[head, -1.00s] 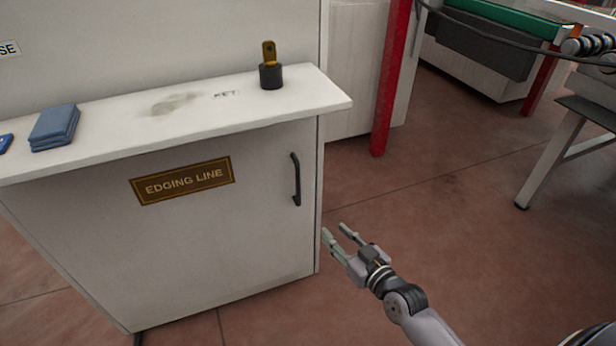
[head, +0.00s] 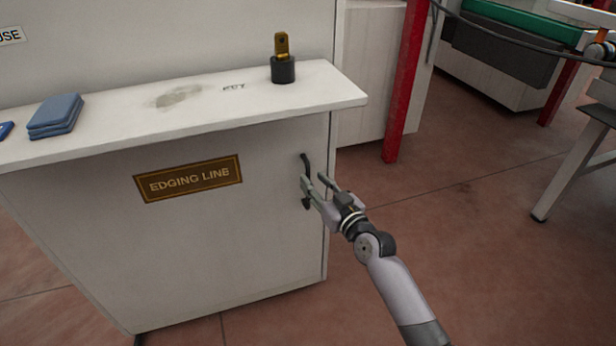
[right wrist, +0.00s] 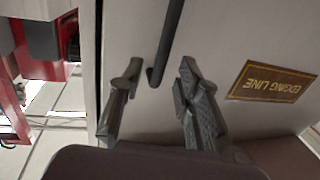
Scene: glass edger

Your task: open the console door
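The console door (head: 230,235) is a white panel with a brown "EDGING LINE" plate (head: 188,179), and it looks shut. Its black vertical bar handle (head: 305,161) is near the door's right edge, partly hidden behind my gripper. My right gripper (head: 314,184) is open in front of the handle. In the right wrist view the handle (right wrist: 168,45) reaches down between the two open fingers (right wrist: 158,85), with a gap on each side. The plate shows upside down there (right wrist: 270,82). My left gripper is not in view.
The console top (head: 215,115) overhangs the door and holds folded blue cloths (head: 56,116) and a black holder with a brass-coloured tag (head: 283,62). A red post (head: 405,85) stands behind right. Open floor (head: 450,230) lies to the right.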

